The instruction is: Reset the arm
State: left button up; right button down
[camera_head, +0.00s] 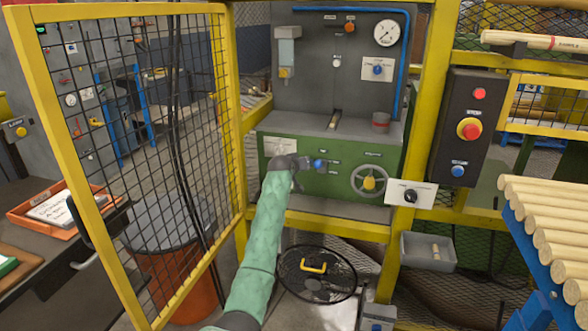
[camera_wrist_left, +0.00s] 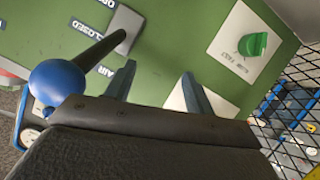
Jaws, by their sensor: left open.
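My left arm, in a green sleeve, reaches up to the green front panel (camera_head: 340,180) of the machine. Its gripper (camera_head: 300,180) is at the panel, just left of a blue-knobbed lever (camera_head: 319,163). Labels reading CLOSED and AIR are by the lever. My right gripper is not in view.
A yellow mesh gate (camera_head: 130,150) stands left of my arm, and a yellow post (camera_head: 425,120) stands to the right. A handwheel (camera_head: 370,180) is right of the lever. A green knob (camera_wrist_left: 253,45) is right of the fingers. Wooden rods (camera_head: 545,215) lie at far right.

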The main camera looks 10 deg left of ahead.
pick_arm(q)
jog(key=shift+d+r, duration=0.15)
jog(key=shift+d, duration=0.1)
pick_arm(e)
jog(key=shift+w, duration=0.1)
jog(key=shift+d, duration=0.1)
